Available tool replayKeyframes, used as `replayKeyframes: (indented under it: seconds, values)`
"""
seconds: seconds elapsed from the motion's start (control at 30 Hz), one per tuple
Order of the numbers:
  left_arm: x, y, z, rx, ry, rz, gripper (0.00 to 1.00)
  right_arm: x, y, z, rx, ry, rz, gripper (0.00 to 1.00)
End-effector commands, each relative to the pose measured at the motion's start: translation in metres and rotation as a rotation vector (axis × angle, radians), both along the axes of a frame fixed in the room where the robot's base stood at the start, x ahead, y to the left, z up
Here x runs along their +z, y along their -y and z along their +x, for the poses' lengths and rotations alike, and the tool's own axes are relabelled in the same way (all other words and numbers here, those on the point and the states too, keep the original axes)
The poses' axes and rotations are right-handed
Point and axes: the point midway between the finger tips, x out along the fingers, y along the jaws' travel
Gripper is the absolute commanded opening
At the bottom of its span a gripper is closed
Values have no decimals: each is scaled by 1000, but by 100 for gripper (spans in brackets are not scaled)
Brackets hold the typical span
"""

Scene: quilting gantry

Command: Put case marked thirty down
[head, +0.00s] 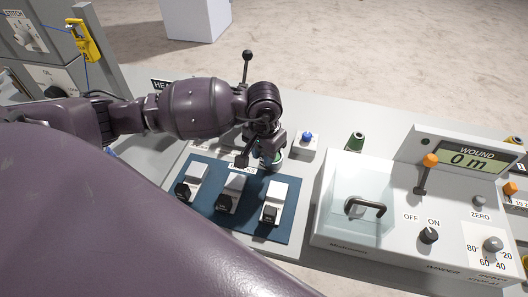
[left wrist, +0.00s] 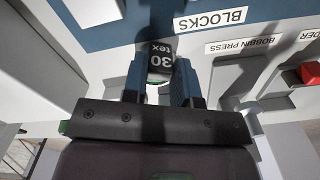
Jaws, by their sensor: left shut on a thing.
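My left gripper (left wrist: 160,78) is shut on a dark case marked "30 tex" (left wrist: 160,62), which sits between the two blue-grey fingertips in the left wrist view. In the head view my left gripper (head: 262,148) is at the far edge of a dark blue mat (head: 213,222), near the "BLOCKS" label. The case is hard to make out there among the dark gripper parts. I cannot tell whether it touches the surface under it. My right gripper is not in view.
Three white blocks with black pieces at their fronts stand on the mat, one at its right end (head: 277,190). A blue button (head: 307,137) and a green part (head: 356,141) are right of my gripper. The winder housing (head: 335,238) with its clear lid stands at the right.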

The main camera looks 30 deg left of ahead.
Motion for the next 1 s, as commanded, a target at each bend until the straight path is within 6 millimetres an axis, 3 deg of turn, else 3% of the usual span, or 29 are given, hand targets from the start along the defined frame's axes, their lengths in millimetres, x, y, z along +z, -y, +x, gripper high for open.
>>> replayKeyframes:
  seconds: [0.4, 0.43, 0.6, 1.0]
  values:
    - [-3, 0, 0, -1, 2, 1, 0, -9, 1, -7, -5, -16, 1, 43]
    - [-3, 0, 0, -1, 1, 1, 28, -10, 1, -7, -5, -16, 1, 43]
    - [-2, 0, 0, 0, 2, 1, 52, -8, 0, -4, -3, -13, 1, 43]
    - [2, 0, 0, 0, 1, 0, 52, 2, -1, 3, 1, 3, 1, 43]
